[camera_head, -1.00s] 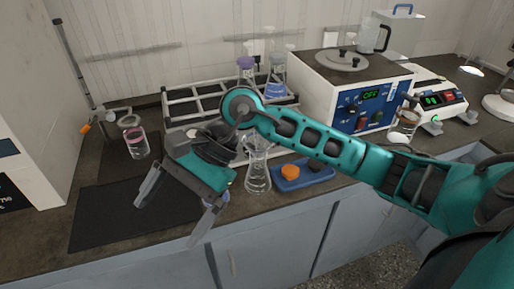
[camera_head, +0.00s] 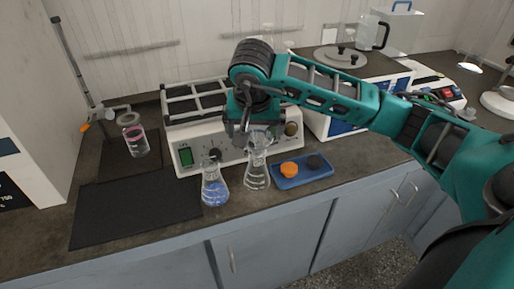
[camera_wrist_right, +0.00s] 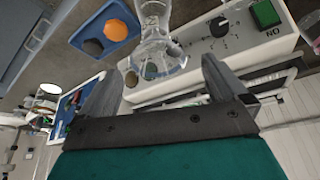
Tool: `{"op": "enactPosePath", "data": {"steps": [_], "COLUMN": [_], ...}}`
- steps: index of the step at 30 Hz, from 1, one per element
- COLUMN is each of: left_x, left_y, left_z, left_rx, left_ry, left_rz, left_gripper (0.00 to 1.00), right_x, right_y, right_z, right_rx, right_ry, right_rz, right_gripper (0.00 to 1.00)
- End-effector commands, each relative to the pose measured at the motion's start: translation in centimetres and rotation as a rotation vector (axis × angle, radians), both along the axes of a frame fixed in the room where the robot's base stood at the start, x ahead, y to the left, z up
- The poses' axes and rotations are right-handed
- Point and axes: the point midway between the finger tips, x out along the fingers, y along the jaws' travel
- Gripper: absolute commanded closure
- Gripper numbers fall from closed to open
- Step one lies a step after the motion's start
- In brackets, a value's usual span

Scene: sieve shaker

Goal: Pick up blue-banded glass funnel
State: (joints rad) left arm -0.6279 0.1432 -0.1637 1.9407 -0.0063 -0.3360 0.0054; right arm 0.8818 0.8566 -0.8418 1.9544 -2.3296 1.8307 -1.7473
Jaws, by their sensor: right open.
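A clear glass funnel (camera_head: 258,141) appears to sit mouth-up in the neck of a clear conical flask (camera_head: 257,174) in front of the shaker. My right gripper (camera_head: 243,127) is open, pointing down above and slightly left of the funnel in the head view. In the right wrist view its two fingers (camera_wrist_right: 160,85) stand apart, with the funnel just beyond the gap. My left gripper is not in view.
A flask with blue contents (camera_head: 214,188) stands close left of the clear flask. A blue tray (camera_head: 317,172) with orange and dark round pieces lies at right. The shaker (camera_head: 200,150) stands behind. A black mat (camera_head: 125,210) is bare; a pink-banded vessel (camera_head: 135,140) is at left.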

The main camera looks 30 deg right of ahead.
Motion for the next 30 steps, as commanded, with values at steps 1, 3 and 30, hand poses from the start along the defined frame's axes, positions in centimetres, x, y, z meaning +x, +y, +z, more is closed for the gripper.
{"op": "enactPosePath", "data": {"steps": [1, 3, 30], "left_x": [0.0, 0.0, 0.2], "left_y": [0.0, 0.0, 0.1], "left_z": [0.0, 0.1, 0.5], "left_rx": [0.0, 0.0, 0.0], "left_ry": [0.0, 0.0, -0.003], "left_rz": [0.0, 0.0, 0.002], "left_gripper": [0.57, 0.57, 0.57], "right_x": [0.1, 0.2, 1.6], "right_y": [-0.1, -0.3, -1.6], "right_z": [-0.3, -0.9, -4.8], "right_rx": [0.001, 0.003, 0.002], "right_ry": [0.001, 0.003, -0.001], "right_rz": [-0.001, -0.001, 0.0], "right_gripper": [0.01, 0.01, 0.32]}}
